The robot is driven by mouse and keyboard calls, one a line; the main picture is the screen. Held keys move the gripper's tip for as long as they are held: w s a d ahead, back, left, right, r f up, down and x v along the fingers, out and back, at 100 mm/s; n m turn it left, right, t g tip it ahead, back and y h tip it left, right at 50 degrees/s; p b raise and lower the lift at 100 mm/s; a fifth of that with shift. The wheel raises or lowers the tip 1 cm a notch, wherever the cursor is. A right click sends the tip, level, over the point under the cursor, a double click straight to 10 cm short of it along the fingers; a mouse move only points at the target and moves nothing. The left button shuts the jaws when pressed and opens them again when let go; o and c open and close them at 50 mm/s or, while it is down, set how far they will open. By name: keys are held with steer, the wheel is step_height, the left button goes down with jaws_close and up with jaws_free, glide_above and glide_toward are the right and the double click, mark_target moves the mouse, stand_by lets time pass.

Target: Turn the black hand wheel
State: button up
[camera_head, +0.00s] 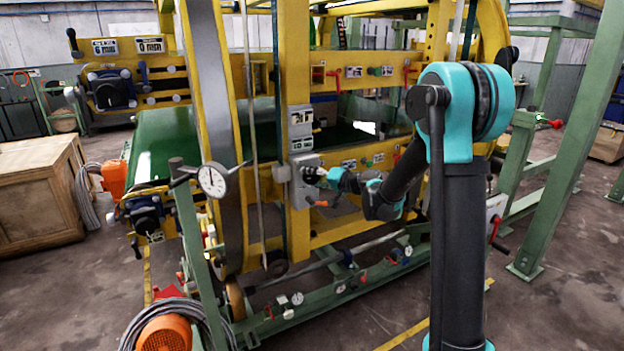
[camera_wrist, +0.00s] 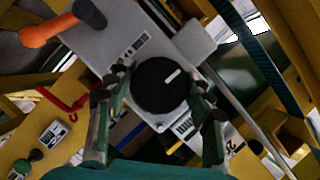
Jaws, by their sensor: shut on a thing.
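The black hand wheel (camera_wrist: 158,88) is a round disc with a white mark, on a grey box (camera_wrist: 110,45) in the wrist view. The mark points up and to the right. My gripper (camera_wrist: 160,93) has one finger on each side of the wheel and is shut on it. In the head view, my gripper (camera_head: 326,177) is at the front of the grey box (camera_head: 299,190) on the yellow post. The wheel is small and mostly hidden by my gripper there.
An orange-handled lever (camera_wrist: 48,31) sticks out of the same box, close to my gripper. A red handle (camera_wrist: 68,104) is on the yellow frame. A dial gauge (camera_head: 212,180) stands to the left, and green posts (camera_head: 568,140) stand to the right.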

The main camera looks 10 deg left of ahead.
steer(key=shift+m+y, duration=0.4)
steer(key=shift+m, duration=0.3)
steer(key=o, duration=1.2)
steer(key=v, duration=1.2)
steer(key=shift+f, duration=0.15)
